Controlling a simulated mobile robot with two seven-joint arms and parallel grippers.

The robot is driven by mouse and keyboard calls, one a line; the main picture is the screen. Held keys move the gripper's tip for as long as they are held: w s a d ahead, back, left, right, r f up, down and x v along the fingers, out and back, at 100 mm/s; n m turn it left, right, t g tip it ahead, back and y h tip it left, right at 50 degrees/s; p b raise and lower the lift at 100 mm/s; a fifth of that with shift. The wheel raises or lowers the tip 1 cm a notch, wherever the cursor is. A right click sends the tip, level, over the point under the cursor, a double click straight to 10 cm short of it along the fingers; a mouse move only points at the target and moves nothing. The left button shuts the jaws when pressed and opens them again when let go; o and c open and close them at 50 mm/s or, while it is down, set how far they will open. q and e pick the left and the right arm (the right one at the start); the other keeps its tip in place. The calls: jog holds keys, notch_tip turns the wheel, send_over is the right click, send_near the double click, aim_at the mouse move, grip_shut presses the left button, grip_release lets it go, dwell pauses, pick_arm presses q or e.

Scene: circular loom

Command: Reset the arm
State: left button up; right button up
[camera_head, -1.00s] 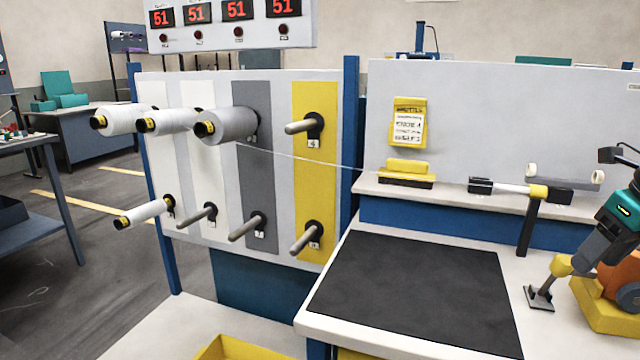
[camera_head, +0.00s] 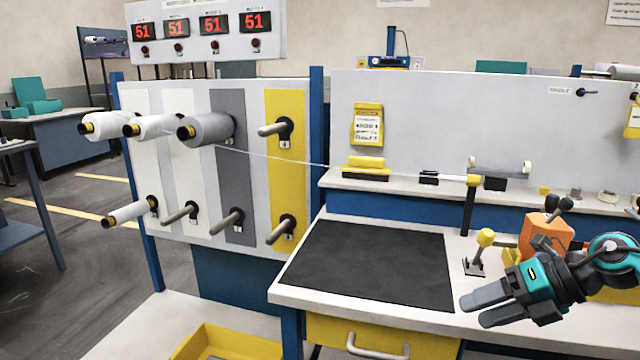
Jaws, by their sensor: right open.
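My right gripper (camera_head: 474,307) is at the lower right, beside the right edge of the black mat (camera_head: 375,262). Its two dark fingers point left and are apart, with nothing seen between them. The teal and dark wrist of my right arm comes in from the right edge. My left gripper is not in view.
A peg panel on the left holds grey and white spools (camera_head: 207,128); a thread runs from it to the shelf. A small lever with a yellow knob (camera_head: 485,238) and an orange device (camera_head: 545,238) stand behind my right gripper. A yellow drawer (camera_head: 385,338) is below the bench.

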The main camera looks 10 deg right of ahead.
pick_arm(q)
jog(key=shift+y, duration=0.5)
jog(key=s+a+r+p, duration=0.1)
jog(key=p, duration=0.2)
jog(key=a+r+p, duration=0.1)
jog(key=p, duration=0.2)
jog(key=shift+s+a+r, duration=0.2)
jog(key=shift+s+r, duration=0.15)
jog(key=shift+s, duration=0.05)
pick_arm(e)
jog(key=s+a+f+m+t+h, duration=0.2)
jog(key=s+a+f+m, duration=0.4)
jog(key=m, duration=0.9)
jog(key=s+a+f+m+t+h, duration=0.2)
jog(key=s+a+f+m, duration=0.4)
jog(key=a+f+m, duration=0.6)
jog(key=f+m+h, duration=0.1)
jog(key=m, duration=0.3)
jog(key=shift+a+t+h, duration=0.3)
jog(key=shift+t+h, duration=0.1)
